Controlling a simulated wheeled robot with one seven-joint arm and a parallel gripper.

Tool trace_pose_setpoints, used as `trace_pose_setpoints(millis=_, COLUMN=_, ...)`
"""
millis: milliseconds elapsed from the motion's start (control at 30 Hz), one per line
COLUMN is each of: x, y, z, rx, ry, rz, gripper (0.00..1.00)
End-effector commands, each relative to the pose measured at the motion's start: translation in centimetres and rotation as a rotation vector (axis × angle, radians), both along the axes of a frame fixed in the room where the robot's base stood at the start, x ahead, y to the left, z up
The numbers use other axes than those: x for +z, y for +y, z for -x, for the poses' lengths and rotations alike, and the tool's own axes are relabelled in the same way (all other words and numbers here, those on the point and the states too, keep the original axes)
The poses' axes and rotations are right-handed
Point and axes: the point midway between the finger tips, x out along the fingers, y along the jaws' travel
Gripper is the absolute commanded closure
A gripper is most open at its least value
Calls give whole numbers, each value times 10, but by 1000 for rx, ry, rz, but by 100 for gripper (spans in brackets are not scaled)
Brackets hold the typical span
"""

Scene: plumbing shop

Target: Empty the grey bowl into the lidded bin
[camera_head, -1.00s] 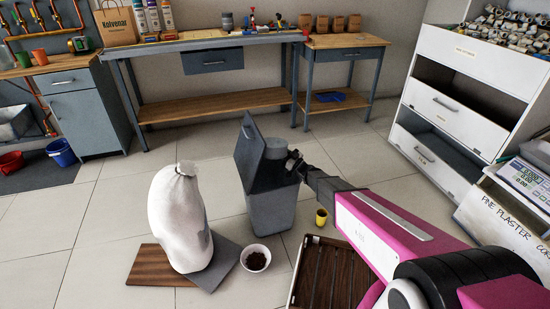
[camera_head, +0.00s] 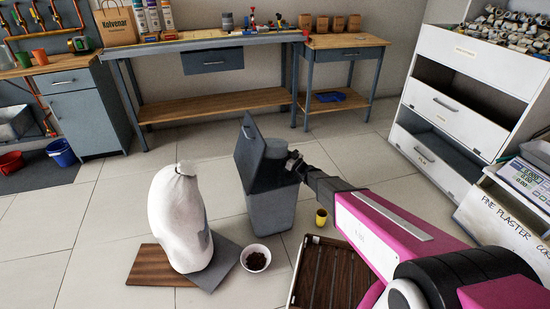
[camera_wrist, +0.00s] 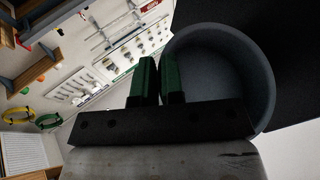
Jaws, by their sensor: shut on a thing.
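The lidded bin (camera_head: 271,212) is a grey tapered bin standing on the floor, its lid (camera_head: 247,146) raised on the left side. My gripper (camera_head: 293,161) is over the bin's right rim and shut on the grey bowl (camera_head: 276,149), which is held above the bin opening and looks tilted. In the wrist view the green fingers (camera_wrist: 159,82) are close together at the wall of the grey bowl (camera_wrist: 222,72). The visible inside of the bowl looks bare; part of it is in shadow. The inside of the bin is hidden.
A white sack (camera_head: 178,220) and a white bowl of dark material (camera_head: 256,259) stand left of the bin. A yellow cup (camera_head: 321,217) and a slatted wooden crate (camera_head: 296,293) are to the right. Workbenches (camera_head: 215,100) stand behind, with open floor between.

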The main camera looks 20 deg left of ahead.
Motion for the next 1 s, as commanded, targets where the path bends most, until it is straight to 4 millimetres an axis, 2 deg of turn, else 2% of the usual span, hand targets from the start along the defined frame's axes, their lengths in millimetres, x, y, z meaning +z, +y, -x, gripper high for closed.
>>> trace_pose_setpoints(millis=100, x=-9, y=0, z=2, rx=-1, ry=111, rz=11, gripper=100)
trace_pose_setpoints(millis=267, x=-38, y=0, z=1, rx=-2, ry=270, rz=30, gripper=100)
trace_pose_setpoints(millis=300, x=-25, y=-1, z=3, rx=-1, ry=292, rz=32, gripper=100)
trace_pose_setpoints(millis=367, x=-18, y=-1, z=2, rx=-2, ry=321, rz=35, gripper=100)
trace_pose_setpoints(millis=567, x=-17, y=0, z=1, rx=-2, ry=340, rz=37, gripper=100)
trace_pose_setpoints(millis=767, x=-2, y=-1, z=2, rx=-3, ry=400, rz=44, gripper=100)
trace_pose_setpoints(millis=1000, x=-16, y=0, z=0, rx=-4, ry=557, rz=61, gripper=100)
